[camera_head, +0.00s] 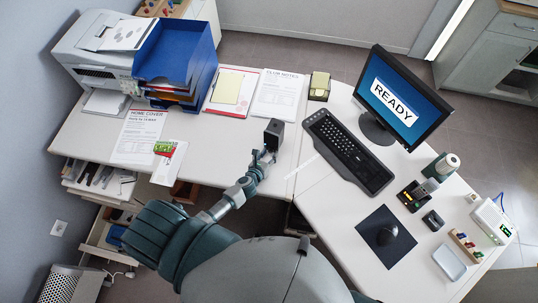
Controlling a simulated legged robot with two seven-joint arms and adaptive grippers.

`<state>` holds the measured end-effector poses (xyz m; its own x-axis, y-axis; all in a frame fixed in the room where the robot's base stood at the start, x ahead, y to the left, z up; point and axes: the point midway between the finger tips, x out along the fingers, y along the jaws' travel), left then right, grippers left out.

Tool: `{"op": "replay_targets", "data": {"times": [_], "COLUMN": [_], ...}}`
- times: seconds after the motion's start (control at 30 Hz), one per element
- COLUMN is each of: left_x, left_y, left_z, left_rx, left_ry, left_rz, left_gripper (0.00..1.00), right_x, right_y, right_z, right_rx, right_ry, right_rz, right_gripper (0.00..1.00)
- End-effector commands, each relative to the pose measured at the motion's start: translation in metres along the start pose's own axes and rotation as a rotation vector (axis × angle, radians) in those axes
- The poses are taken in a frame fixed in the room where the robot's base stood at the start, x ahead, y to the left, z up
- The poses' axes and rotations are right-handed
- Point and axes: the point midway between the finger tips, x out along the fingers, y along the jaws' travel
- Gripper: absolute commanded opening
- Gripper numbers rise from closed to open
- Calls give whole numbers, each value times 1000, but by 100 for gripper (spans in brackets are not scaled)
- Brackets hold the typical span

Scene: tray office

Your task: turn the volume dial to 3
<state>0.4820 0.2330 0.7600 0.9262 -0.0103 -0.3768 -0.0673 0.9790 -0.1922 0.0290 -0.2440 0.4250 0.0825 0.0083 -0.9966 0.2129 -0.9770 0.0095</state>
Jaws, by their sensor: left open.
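A small upright black box (274,133), which looks like a speaker, stands on the white desk near its front edge. My left gripper (263,156) is open at the lower, near side of this box. It is too small to tell whether the fingers touch the box. I cannot make out a volume dial or its numbers; the gripper covers part of the box's near side. My right gripper is not in view.
Papers (277,95) and a blue tray stack (177,58) lie behind and left of the box. A keyboard (348,150) and a monitor (402,98) reading READY are to the right. A mouse pad (372,229) and small devices fill the right desk. Bare desk (225,145) lies left of the box.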

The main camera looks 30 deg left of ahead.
Motion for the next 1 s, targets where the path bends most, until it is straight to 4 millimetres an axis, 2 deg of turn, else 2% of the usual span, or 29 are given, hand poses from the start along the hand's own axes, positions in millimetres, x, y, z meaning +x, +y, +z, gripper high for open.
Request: {"op": "replay_targets", "data": {"times": [0.13, 0.17, 0.33, 0.73, 1.0], "left_x": [0, 0, 0, -1, -1], "left_y": [1, 1, 0, -1, -4], "left_z": [0, 0, 0, 0, 0], "left_rx": [-1, 0, 1, 35, 182], "left_ry": [0, 0, 0, -1, -7], "left_rz": [0, 0, 1, 15, 75], "left_gripper": [46, 41, 0, 0, 0], "right_x": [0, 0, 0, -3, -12], "right_y": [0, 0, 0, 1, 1], "right_z": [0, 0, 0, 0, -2], "right_rx": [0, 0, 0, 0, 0], "right_ry": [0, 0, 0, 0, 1], "right_rz": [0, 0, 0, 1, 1], "right_gripper": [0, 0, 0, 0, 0]}}
